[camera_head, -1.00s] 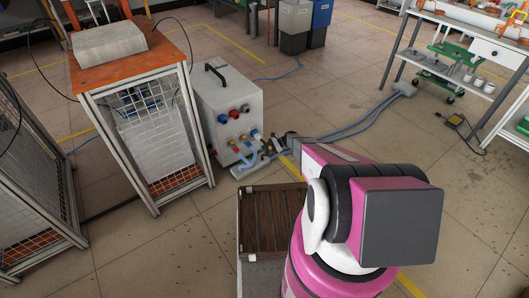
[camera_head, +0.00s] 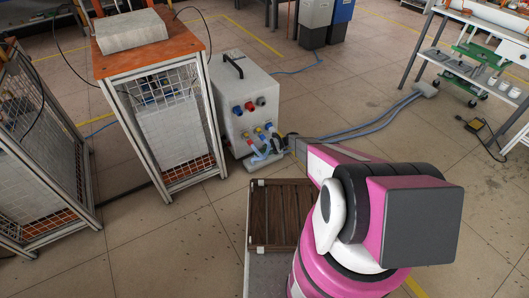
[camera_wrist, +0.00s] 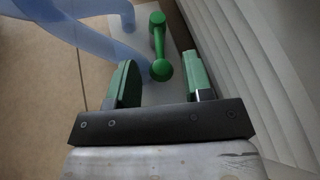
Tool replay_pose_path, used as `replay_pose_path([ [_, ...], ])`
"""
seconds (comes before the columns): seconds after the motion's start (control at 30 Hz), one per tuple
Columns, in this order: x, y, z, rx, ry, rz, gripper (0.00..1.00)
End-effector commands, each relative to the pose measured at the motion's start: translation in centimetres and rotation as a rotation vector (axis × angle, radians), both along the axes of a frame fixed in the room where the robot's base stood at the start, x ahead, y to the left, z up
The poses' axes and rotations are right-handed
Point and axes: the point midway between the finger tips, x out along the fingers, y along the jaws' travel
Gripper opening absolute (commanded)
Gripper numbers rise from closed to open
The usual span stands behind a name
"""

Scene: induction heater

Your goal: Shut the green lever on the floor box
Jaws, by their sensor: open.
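The floor box (camera_head: 240,97) is a pale grey cabinet with a black top handle and coloured connectors, left of centre in the head view. My arm reaches to its lower right side, where the gripper end is small and partly hidden. In the wrist view, the green lever (camera_wrist: 158,45) is a bar with a round knob at each end. My gripper (camera_wrist: 160,62) is open, with one green finger on either side of the lever's near knob. Neither finger visibly touches it. The lever's exact depth between the fingers is unclear.
Blue hoses (camera_wrist: 65,40) curve close by the left finger, and a pale slatted surface (camera_wrist: 265,70) lies to the right. In the head view, a caged stand (camera_head: 165,120) is left of the box. Hoses (camera_head: 370,125) run over otherwise open floor to the right.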

Motion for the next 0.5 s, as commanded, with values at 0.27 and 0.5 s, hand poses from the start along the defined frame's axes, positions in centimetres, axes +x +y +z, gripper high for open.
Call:
replay_pose_path([
  [0.27, -0.4, 1.8, -0.8, 0.0, 0.0, 0.0, 0.46],
  [0.5, -0.4, 1.8, -0.8, 0.0, 0.0, 0.0, 0.46],
])
